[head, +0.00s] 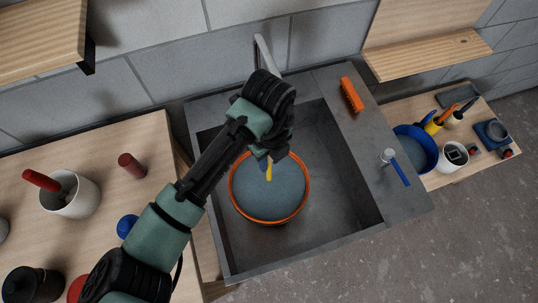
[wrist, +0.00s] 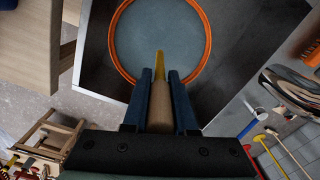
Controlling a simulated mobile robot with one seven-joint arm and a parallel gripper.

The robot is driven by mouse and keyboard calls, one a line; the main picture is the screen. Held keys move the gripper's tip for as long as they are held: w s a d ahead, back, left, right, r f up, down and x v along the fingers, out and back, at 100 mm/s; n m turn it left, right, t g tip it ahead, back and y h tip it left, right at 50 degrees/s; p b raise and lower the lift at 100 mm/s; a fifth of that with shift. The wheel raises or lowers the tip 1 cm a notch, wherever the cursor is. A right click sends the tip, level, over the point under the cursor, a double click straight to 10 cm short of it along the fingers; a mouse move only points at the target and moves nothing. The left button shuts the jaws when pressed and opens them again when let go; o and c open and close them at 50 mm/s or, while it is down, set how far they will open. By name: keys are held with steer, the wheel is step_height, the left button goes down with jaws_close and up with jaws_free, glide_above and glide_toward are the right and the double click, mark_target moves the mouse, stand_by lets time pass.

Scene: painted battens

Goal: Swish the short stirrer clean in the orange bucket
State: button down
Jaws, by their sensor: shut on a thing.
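The orange bucket (head: 233,200) stands in the grey sink, with grey-blue liquid filling it to near the rim. Its orange rim also shows at the top of the wrist view (wrist: 205,62). My gripper (head: 265,160) is over the far part of the bucket, pointing down. In the wrist view my gripper (wrist: 159,80) is shut on the short stirrer (wrist: 160,108), which has a pale wooden handle and a yellow end. The yellow end (head: 269,173) shows against the liquid in the head view. I cannot tell whether it touches the liquid.
The sink (head: 335,190) has free room right of the bucket. A tap (head: 264,52) rises behind. An orange brush (head: 351,95) and a blue-handled tool (head: 399,170) lie on the right ledge. A white cup (head: 75,203) stands on the left bench, a blue bucket (head: 416,150) on the right bench.

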mark_target(269, 172)
steer(key=shift+f+b, duration=2.8)
steer(key=shift+f, duration=1.1)
